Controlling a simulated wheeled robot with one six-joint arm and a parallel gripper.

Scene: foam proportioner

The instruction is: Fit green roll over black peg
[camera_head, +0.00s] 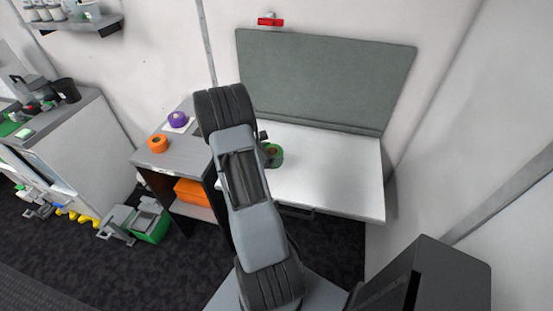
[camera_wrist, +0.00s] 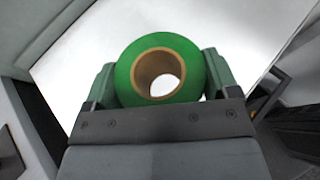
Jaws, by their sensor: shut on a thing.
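The green roll (camera_wrist: 160,48) sits between the two fingers of my gripper (camera_wrist: 160,85) in the wrist view. My gripper is shut on it, with a finger against each side. The roll's brown core faces the camera, and white surface shows through its hole. In the head view the green roll (camera_head: 274,155) is partly hidden by my arm and appears over the white table (camera_head: 330,165). Its height above the table is hard to tell. No black peg can be made out in either view.
A grey cabinet (camera_head: 178,165) left of the table carries an orange roll (camera_head: 157,143) and a purple roll (camera_head: 177,119). A grey-green panel (camera_head: 320,80) stands behind the table. The right part of the table is clear.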

